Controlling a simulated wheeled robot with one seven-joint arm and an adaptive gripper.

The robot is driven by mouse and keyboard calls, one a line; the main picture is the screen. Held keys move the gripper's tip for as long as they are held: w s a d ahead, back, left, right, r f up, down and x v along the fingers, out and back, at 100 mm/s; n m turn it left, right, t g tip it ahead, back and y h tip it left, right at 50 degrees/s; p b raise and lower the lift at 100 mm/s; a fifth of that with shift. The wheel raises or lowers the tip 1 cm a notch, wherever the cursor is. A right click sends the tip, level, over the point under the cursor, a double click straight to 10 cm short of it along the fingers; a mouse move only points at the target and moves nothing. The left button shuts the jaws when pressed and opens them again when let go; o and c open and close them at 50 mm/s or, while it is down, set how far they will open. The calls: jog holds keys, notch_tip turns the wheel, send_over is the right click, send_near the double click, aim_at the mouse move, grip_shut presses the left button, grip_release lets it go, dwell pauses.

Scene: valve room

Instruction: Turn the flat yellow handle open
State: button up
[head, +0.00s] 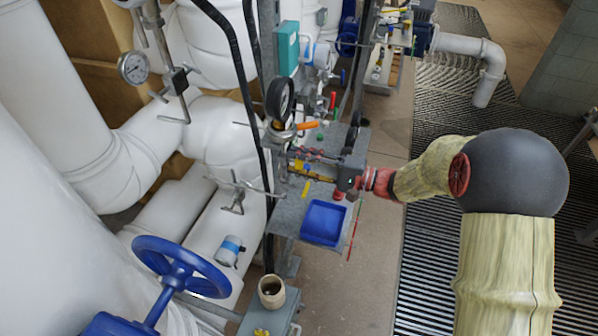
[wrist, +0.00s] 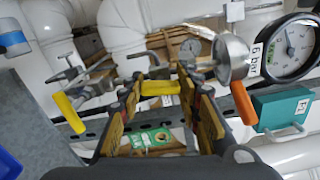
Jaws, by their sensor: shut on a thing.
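My gripper (wrist: 158,80) reaches forward in the wrist view with a finger on each side of a flat yellow handle (wrist: 160,88). It is shut on this handle, which lies crosswise between the fingertips below a metal valve stem. A second yellow handle (wrist: 70,112) hangs tilted to the left, outside the fingers. In the head view my gripper (head: 312,164) points left into the pipework above the grey bench. A yellow handle (head: 306,188) shows just below the fingers there. The fingers largely hide the held handle in the head view.
An orange handle (wrist: 243,102) and a round pressure gauge (wrist: 293,48) are close to the right finger. A teal box (wrist: 283,108) sits below the gauge. A blue tray (head: 324,222) is on the bench below my gripper. A blue handwheel (head: 180,262) stands front left.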

jog(key=shift+f+n+b, duration=0.15)
jog(key=shift+n+b, duration=0.85)
jog(key=shift+b, duration=0.25)
jog(key=o, duration=1.2)
jog(key=v, duration=1.2)
